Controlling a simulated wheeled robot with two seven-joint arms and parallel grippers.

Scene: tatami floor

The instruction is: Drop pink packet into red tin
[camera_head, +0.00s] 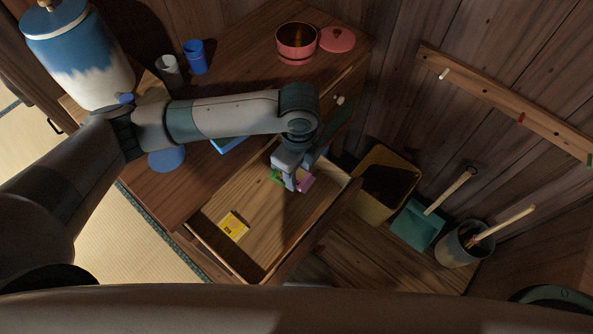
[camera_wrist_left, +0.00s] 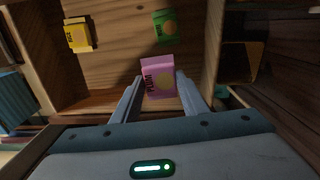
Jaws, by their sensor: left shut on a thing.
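The pink packet (camera_wrist_left: 159,78) is between the fingers of my left gripper (camera_wrist_left: 160,95), which is shut on it. In the head view the left gripper (camera_head: 293,182) is low in the open drawer, and the pink packet (camera_head: 306,183) shows beside its fingers. I cannot tell whether the packet still touches the drawer floor. The red tin (camera_head: 296,44) stands open on the cabinet top at the back, with its red lid (camera_head: 337,39) lying to its right. My right gripper is not in view.
In the drawer (camera_head: 252,262) lie a yellow packet (camera_head: 233,226) and a green packet (camera_wrist_left: 165,25). On the cabinet are a blue cup (camera_head: 195,57), a grey cup (camera_head: 169,71) and a large blue-and-white jar (camera_head: 80,55). A bin (camera_head: 384,185) and a bucket (camera_head: 463,245) stand right.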

